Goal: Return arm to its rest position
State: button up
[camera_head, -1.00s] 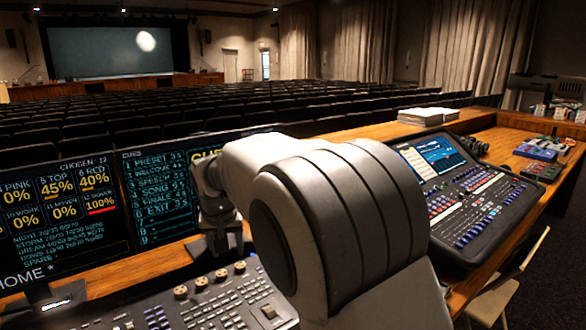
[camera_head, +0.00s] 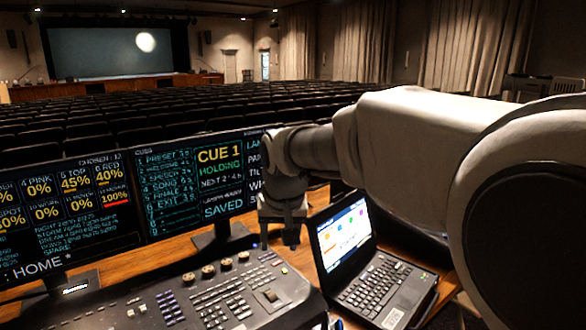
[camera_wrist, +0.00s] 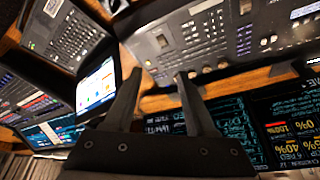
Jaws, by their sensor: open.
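My arm (camera_head: 430,145) reaches in from the right side of the head view, above the desk. My gripper (camera_head: 279,240) points down between the monitors and the laptop. In the wrist view, the gripper's two dark fingers (camera_wrist: 157,76) are spread apart with nothing between them. The gripper appears clear of the desk surface, though its exact height is hard to tell.
An open laptop (camera_head: 385,290) stands right of the gripper. Two monitors (camera_head: 165,195) stand to its left, and a lighting console (camera_head: 200,300) lies in front. A second console (camera_wrist: 35,110) shows in the wrist view. Auditorium seats (camera_head: 190,120) lie beyond the desk.

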jog(key=s+d+r+p, duration=0.1)
jog(key=s+d+r, duration=0.3)
jog(key=s+d, duration=0.6)
jog(key=s+d+f+p, duration=0.1)
jog(key=s+d, duration=0.2)
jog(key=s, duration=0.4)
jog(key=s+d+f+m+t+h, duration=0.1)
jog(key=s+d, duration=0.2)
jog(key=s, duration=0.3)
jog(key=shift+s+d+f+p, duration=0.2)
jog(key=shift+s+d+p, duration=0.15)
jog(key=shift+s+p, duration=0.05)
dwell(0.4)
